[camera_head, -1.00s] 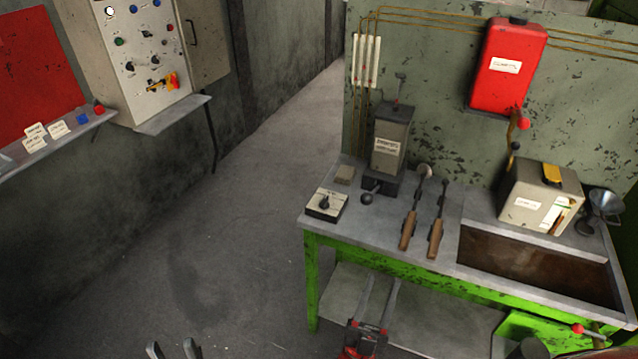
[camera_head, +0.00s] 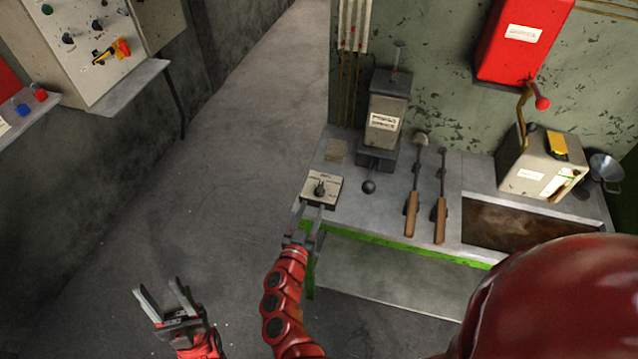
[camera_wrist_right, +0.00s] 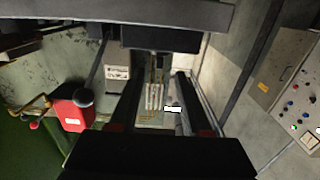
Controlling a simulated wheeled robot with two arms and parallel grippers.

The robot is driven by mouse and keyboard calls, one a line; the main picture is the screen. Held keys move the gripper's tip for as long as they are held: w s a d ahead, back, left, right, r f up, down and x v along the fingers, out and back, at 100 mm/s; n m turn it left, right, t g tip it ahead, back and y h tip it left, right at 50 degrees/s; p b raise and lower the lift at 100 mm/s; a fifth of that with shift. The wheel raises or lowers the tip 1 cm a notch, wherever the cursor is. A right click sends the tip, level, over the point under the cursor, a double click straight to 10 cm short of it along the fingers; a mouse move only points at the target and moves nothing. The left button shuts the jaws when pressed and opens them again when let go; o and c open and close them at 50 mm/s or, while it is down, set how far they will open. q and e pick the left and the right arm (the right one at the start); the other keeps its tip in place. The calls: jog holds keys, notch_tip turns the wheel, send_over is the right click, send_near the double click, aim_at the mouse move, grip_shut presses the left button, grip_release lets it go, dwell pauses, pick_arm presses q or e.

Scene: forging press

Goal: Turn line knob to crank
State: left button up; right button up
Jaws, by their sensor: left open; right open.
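The line knob (camera_head: 320,188) is a small dark knob on a pale-faced box (camera_head: 333,199) at the left front corner of the workbench. The lettering around it is too small to read. My right gripper (camera_head: 311,208) is open, its two fingertips at the near edge of the knob box, just short of the knob in the picture. Contact cannot be told. In the right wrist view its dark fingers (camera_wrist_right: 155,100) stand apart and the knob cannot be made out. My left gripper (camera_head: 162,294) is open and empty over the floor at the lower left.
A red box (camera_head: 522,38) hangs on the wall. A control panel (camera_head: 95,50) is upper left. The floor between is clear.

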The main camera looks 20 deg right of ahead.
aim_at(317, 194)
jog(key=p+x, duration=0.1)
jog(key=x, duration=0.7)
jog(key=shift+w+d+p, duration=0.1)
jog(key=shift+d+p, duration=0.05)
jog(key=shift+p, duration=0.15)
grip_shut()
